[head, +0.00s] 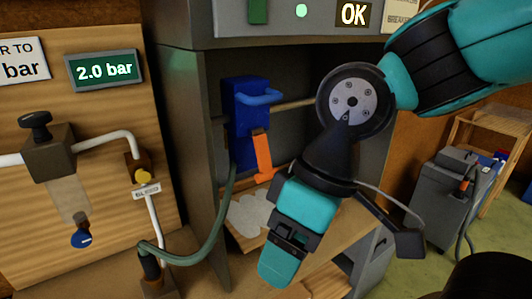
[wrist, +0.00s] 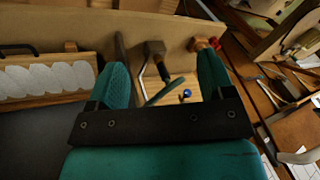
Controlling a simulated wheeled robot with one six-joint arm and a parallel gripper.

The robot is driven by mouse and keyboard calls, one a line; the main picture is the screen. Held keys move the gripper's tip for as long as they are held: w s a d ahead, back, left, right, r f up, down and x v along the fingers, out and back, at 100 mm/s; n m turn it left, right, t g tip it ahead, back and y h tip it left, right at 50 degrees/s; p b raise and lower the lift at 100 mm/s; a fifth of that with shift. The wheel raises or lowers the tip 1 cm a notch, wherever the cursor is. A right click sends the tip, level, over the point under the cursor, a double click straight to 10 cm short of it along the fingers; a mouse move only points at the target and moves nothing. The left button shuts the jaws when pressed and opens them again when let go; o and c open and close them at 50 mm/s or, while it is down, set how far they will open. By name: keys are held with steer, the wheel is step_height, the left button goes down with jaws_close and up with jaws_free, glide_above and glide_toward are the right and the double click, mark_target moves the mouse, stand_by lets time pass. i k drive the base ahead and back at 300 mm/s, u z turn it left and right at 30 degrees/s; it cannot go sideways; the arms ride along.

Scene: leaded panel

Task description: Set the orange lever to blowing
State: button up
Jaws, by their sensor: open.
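The orange lever (head: 263,155) hangs from the blue body (head: 247,112) inside the grey cabinet in the head view, pointing down and slightly right. The blue body has a blue handle on its right side, and a green hose runs down from it. My gripper (head: 280,262) is below and to the right of the lever, apart from it. In the wrist view my gripper (wrist: 160,78) has its two teal fingers wide apart with nothing held between them. I cannot make out the orange lever in the wrist view. No marking for blowing is readable.
A wooden panel (head: 90,235) at left carries a valve with a black knob (head: 35,125), a white pipe, a blue knob (head: 81,239) and a "2.0 bar" display (head: 104,70). White pieces (head: 250,213) lie on a board below the lever. An "OK" sign (head: 353,14) is above.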

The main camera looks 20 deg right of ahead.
mark_target(267, 172)
steer(key=k, duration=0.5)
steer(key=z, duration=1.45)
steer(key=i, duration=0.45)
steer(key=u, duration=0.7)
